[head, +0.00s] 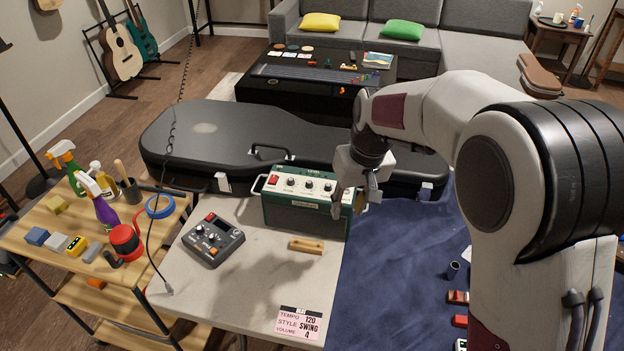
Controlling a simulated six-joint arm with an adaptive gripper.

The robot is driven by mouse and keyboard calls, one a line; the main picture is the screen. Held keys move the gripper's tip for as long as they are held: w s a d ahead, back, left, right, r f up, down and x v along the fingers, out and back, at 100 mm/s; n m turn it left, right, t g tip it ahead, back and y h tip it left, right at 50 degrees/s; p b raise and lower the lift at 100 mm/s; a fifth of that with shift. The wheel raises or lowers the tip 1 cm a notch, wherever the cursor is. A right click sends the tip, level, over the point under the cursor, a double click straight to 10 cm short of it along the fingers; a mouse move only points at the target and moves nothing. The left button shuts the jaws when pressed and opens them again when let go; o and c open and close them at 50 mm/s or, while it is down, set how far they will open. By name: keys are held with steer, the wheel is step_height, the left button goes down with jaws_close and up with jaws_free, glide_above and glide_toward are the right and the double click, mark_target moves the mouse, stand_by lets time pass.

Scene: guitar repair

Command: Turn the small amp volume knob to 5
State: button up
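The small amp (300,214) is a green box with a cream control panel on top, standing at the back of the pale table. Its panel carries a red part at the left and several dark-capped knobs (309,184) in a row. The knob labels and settings are too small to read, so I cannot tell which is volume. My gripper (357,208) points down at the amp's right end, to the right of the knobs. Its fingers look spread apart, with nothing visible between them. Whether it touches the amp is unclear.
A pedal unit (212,240) and a small wooden block (306,246) sit in front of the amp. A black guitar case (210,145) lies behind. Blue cloth (400,280) covers the right side.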

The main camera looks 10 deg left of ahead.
mark_target(311, 183)
steer(key=w+a+n+t+y, duration=0.1)
steer(key=w+a+n, duration=0.2)
steer(key=w+a, duration=0.6)
steer(key=shift+w+r+t+y, duration=0.3)
steer(key=shift+w+t, duration=0.1)
steer(key=shift+w, duration=0.7)
steer(key=shift+f, duration=0.1)
steer(key=shift+x, duration=3.8)
steer(key=shift+c, duration=0.3)
jaws_close()
